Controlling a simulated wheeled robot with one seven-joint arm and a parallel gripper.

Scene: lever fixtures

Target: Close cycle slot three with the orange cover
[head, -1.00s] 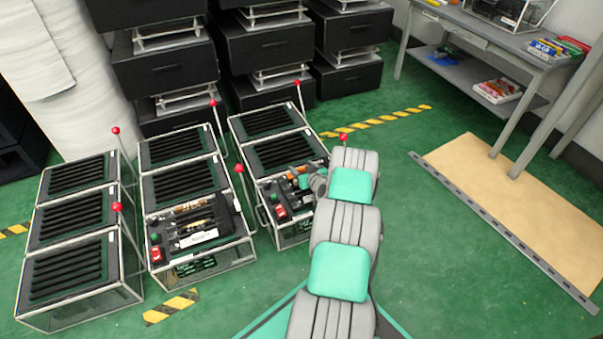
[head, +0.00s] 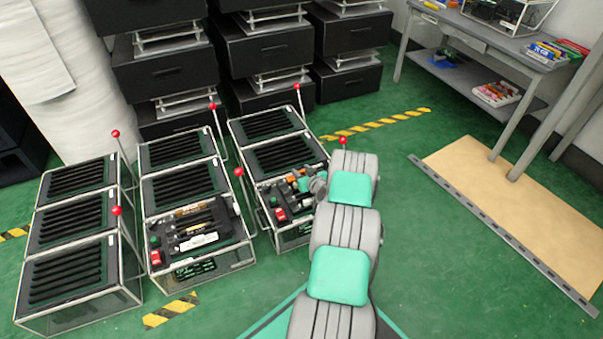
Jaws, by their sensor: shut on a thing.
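The right-hand lever fixture (head: 262,158) is a clear-sided box with dark slatted panels on top. Its front panel is open to view, with a red switch (head: 280,214) and dark parts. A small orange piece (head: 293,179), which looks like the orange cover, lies at the far side of that front section. My gripper (head: 302,184) is low over this section, right at the orange piece, and shut. Its fingertips are small and partly hidden by my wrist, so the exact grasp is unclear. A red lever knob (head: 343,140) shows just behind my arm.
The middle fixture (head: 185,189) has an open front section with several parts; the left fixture (head: 70,230) has slatted panels throughout. Red-knobbed levers (head: 239,171) stand beside the fixtures. Black drawers (head: 265,45) stand behind. Green floor (head: 450,270) is free at right.

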